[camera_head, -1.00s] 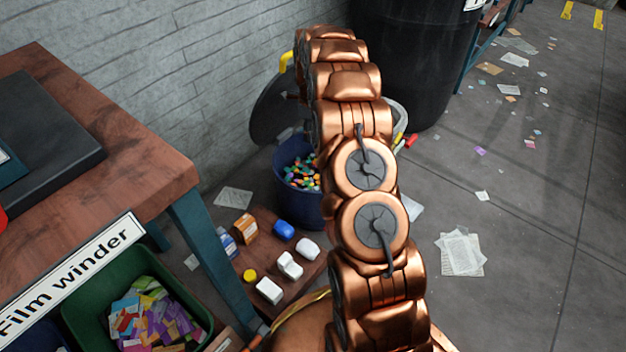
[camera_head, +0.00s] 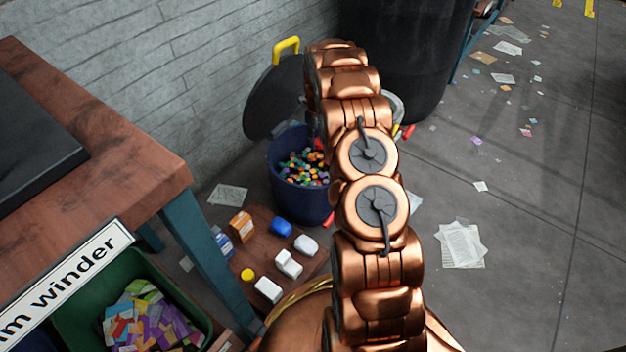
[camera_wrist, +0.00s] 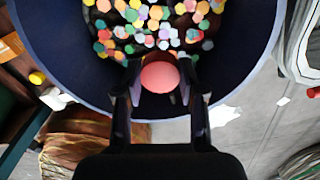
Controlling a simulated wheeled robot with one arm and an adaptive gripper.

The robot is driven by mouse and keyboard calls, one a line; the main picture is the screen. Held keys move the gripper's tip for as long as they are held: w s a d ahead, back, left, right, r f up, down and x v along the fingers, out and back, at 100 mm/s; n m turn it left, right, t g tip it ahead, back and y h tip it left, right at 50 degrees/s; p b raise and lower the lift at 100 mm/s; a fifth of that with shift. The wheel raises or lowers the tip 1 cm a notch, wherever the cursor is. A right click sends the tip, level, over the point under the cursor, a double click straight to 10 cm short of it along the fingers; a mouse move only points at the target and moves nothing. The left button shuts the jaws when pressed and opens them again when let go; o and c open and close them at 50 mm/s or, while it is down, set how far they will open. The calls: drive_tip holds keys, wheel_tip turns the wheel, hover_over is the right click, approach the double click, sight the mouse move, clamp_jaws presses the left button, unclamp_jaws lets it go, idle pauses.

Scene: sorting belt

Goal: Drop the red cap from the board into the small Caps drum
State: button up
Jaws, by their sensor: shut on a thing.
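The red cap (camera_wrist: 160,76) is pinched between the two dark fingers of my gripper (camera_wrist: 162,84) in the wrist view. It is held over the near part of a blue drum (camera_wrist: 52,70) with many coloured caps inside. The drum (camera_head: 283,193) stands on the floor by the wall in the head view. Its dark lid with a yellow handle is swung open (camera_head: 270,108). My copper arm hides my gripper in the head view. The board (camera_head: 263,228) lies left in front of the drum with white, blue and orange containers and a yellow cap (camera_head: 247,274).
A wooden table (camera_head: 120,150) with a teal leg stands at left. Below it is a green bin (camera_head: 75,325) of coloured film packs. A big black barrel (camera_head: 415,70) stands behind my arm. Papers (camera_head: 460,245) litter the open floor at right.

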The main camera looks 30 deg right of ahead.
drive_tip(key=shift+f+b, duration=0.55)
drive_tip(key=shift+f, duration=0.95)
drive_tip(key=o, duration=0.7)
drive_tip(key=shift+r, duration=0.15)
wheel_tip(320, 180, up, 12)
drive_tip(key=shift+f, duration=0.1)
